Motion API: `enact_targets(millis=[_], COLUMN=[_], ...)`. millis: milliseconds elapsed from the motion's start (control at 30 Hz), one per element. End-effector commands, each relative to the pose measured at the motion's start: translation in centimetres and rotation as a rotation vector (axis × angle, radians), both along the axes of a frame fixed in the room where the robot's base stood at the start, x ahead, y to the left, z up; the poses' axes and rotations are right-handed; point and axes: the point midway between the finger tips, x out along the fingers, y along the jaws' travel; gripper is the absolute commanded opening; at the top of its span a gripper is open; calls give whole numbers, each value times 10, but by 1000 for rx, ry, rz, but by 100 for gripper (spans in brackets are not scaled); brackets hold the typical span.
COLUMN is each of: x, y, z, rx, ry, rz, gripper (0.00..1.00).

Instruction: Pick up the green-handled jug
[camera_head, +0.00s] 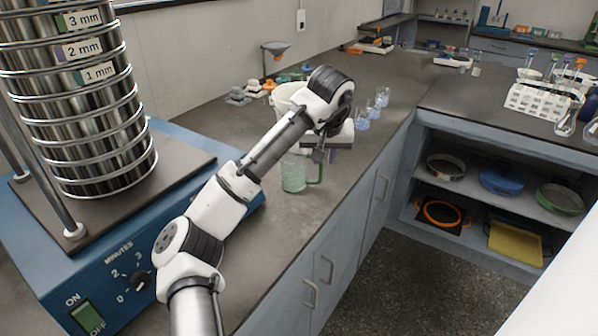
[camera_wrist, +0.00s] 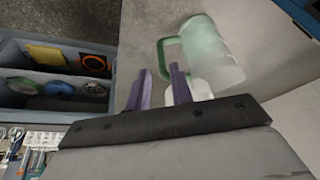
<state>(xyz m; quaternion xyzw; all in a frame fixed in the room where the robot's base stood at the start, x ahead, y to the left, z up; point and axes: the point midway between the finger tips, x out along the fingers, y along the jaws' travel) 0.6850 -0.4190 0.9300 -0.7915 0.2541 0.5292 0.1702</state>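The green-handled jug (camera_head: 293,180) stands upright on the grey counter in the head view, its see-through body greenish and its green handle on the right. My gripper (camera_head: 319,156) is just above and beside the handle. In the wrist view the jug (camera_wrist: 217,62) lies beyond my fingers, its green handle on the fingers' side. I cannot tell how far the tips are from the handle.
A white container (camera_head: 288,97) stands behind my arm. Several small glass beakers (camera_head: 372,106) stand farther back on the counter. The blue sieve shaker (camera_head: 120,262) with its tall sieve stack (camera_head: 80,100) is at left. The counter's front edge lies right of the jug.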

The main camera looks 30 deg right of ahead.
Motion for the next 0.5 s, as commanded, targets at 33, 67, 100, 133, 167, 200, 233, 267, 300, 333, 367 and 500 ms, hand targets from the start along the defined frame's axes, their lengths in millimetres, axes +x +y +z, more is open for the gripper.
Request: enact_targets(millis=[33, 67, 100, 133, 167, 200, 233, 267, 300, 333, 367, 500], x=[2, 3, 4, 4, 5, 5, 6, 7, 9, 10, 12, 17], y=[-1, -2, -2, -3, -3, -3, -4, -4, -4, -5, -5, -10], z=[-6, -8, -11, -13, -14, -17, -19, -22, -27, -32, -36, -55], rx=[0, 0, 0, 1, 1, 1, 1, 0, 2, 1, 2, 1], ry=[1, 2, 1, 1, 1, 1, 1, 1, 1, 0, 1, 0], rz=[1, 1, 1, 0, 0, 0, 0, 1, 0, 1, 2, 1], gripper=[22, 22, 22, 22, 22, 22, 22, 22, 22, 22, 22, 22])
